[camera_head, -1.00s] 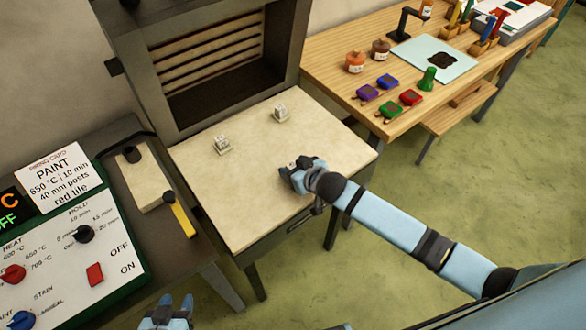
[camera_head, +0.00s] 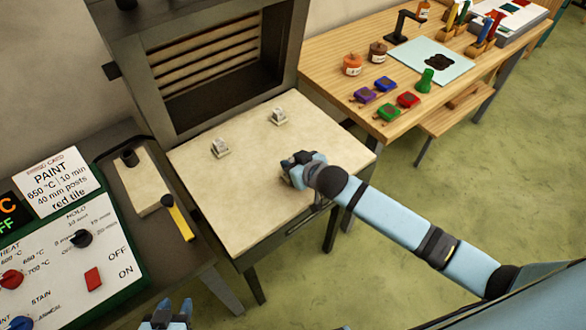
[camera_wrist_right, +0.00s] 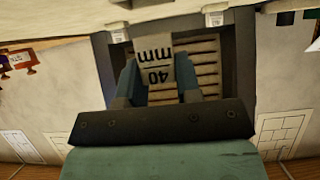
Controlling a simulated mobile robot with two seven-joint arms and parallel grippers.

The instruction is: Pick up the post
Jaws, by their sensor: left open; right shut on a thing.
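My right gripper (camera_head: 294,163) is over the front right part of the pale kiln shelf. In the right wrist view (camera_wrist_right: 160,80) its fingers are shut on a post (camera_wrist_right: 157,65), a pale block marked "40 mm". In the head view the held post is mostly hidden by the gripper. Two other small pale posts stand on the shelf, a left one (camera_head: 221,148) and a right one (camera_head: 278,116). My left gripper (camera_head: 172,312) is open and empty at the bottom edge, partly cut off.
The pale kiln shelf (camera_head: 235,200) lies before the open kiln (camera_head: 215,85). A control panel (camera_head: 60,260) and a firing card (camera_head: 58,181) are at the left. A wooden bench (camera_head: 330,55) with jars and coloured stamps stands at the right. Free shelf surrounds the posts.

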